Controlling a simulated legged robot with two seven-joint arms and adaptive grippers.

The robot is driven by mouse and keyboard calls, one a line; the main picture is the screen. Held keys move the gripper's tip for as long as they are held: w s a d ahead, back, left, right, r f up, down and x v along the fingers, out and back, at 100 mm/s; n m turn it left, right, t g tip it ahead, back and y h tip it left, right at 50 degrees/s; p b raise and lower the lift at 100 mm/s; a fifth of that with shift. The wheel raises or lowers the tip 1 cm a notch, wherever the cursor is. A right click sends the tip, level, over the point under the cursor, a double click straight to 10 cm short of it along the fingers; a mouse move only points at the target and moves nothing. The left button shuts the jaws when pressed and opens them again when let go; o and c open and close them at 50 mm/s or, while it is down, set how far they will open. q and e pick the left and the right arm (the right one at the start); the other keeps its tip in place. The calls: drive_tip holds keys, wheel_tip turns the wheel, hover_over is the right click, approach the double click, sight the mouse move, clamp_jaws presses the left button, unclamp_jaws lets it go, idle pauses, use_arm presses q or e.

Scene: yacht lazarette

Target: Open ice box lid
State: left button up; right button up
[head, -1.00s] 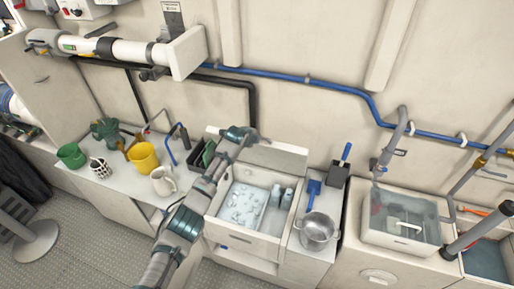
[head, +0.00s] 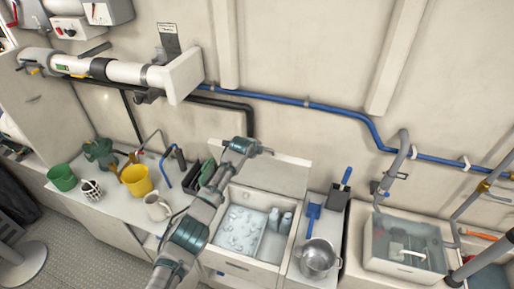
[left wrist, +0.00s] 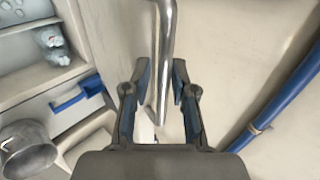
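The ice box (head: 246,264) is a pale cabinet whose open well shows ice and grey bottles. Its lid (head: 284,174) is a pale panel standing raised at the back, near the wall. My left gripper (head: 264,150) is at the lid's upper edge, and my arm hides part of the lid's left side. In the left wrist view, the gripper (left wrist: 159,72) has its two fingers apart, with a shiny metal bar handle (left wrist: 161,50) between them. I see a gap on each side of the bar. My right gripper is not in view.
A steel pot (head: 317,259) and a blue scoop (head: 312,217) are right of the well. A yellow bucket (head: 136,181) and a white jug (head: 157,207) stand on the left counter. A blue pipe (head: 330,112) runs along the wall behind.

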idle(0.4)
use_arm(q)
drive_tip(key=shift+s+r, duration=0.3)
drive_tip(key=shift+r, duration=0.05)
drive_tip(key=v, duration=1)
drive_tip(key=shift+s+a+r, duration=0.2)
drive_tip(key=shift+s, duration=0.1)
